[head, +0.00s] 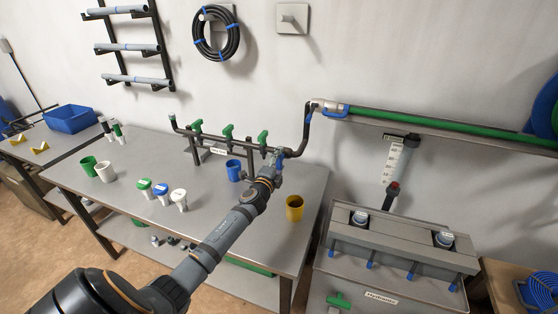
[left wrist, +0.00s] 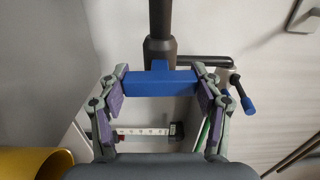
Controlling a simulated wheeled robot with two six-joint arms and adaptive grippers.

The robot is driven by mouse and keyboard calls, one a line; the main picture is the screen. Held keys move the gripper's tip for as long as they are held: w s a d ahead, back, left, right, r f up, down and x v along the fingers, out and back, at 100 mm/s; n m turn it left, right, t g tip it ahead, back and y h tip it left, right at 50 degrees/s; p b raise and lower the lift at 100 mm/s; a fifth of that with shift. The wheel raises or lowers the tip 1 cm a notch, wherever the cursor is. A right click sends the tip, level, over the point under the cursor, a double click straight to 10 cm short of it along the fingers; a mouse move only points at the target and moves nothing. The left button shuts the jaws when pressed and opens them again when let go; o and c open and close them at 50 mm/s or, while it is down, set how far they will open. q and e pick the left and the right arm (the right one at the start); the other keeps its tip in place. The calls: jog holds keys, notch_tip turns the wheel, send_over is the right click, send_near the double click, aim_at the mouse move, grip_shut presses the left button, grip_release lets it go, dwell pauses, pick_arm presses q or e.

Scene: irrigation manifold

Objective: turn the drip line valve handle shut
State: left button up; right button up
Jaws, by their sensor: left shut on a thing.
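The manifold (head: 240,142) is a dark pipe on stands at the back of the grey bench, with several green handles (head: 228,131) along it. A blue valve handle (left wrist: 160,83) sits by a dark vertical pipe (left wrist: 160,20) at the manifold's right end; in the head view, blue shows there beside my gripper. My left gripper (head: 276,166) is shut on this blue handle, with a purple-padded finger at each end of it in the left wrist view (left wrist: 161,96). The handle lies across the picture there. My right gripper is not in view.
A yellow cup (head: 294,208) stands just right of my left arm and a blue cup (head: 233,171) left of it. White, green and blue-capped pieces (head: 161,189) stand on the bench. A blue-tipped lever (left wrist: 246,102) sticks out close right of my fingers. A grey trough (head: 400,239) stands at right.

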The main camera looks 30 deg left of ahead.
pick_arm(q)
jog(key=shift+m, duration=0.6)
jog(key=o, duration=1.2)
jog(key=shift+c, duration=0.2)
jog(key=v, duration=1.2)
